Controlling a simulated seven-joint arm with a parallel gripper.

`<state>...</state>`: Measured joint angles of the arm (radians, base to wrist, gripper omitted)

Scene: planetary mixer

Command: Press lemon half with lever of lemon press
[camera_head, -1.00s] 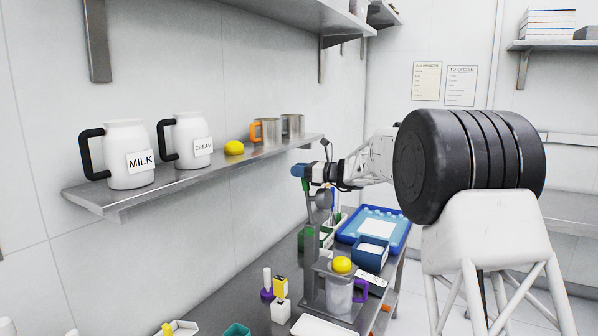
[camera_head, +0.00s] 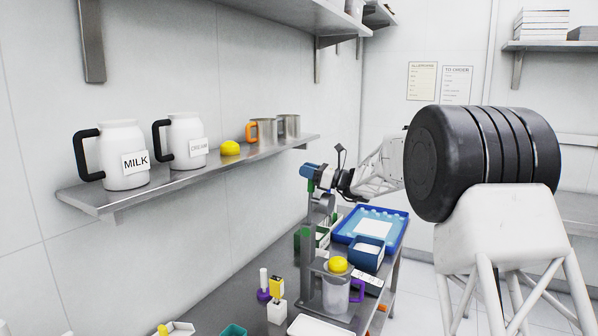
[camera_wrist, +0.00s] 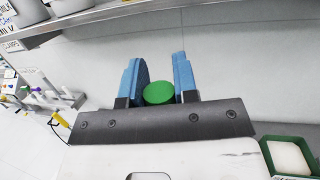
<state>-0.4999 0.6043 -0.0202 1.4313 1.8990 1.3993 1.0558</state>
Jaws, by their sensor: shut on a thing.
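The lemon press (camera_head: 305,268) is a grey upright stand on the steel table, in the lower middle of the head view. A yellow lemon half (camera_head: 338,265) sits on its platform. A clear cup with a purple handle (camera_head: 357,291) stands below the platform. My gripper (camera_head: 309,172) is at the top of the press, above and left of the lemon half. In the wrist view, the blue fingers (camera_wrist: 159,86) are closed around the round green end of the lever (camera_wrist: 158,94). The rest of the lever is mostly hidden by the fingers and stand.
A wall shelf (camera_head: 90,200) with milk and cream jugs, a lemon and metal mugs is on the left. A blue tray (camera_head: 396,228) and a dark blue box (camera_head: 366,256) lie behind the press. Small bottles (camera_head: 277,312) stand left of it.

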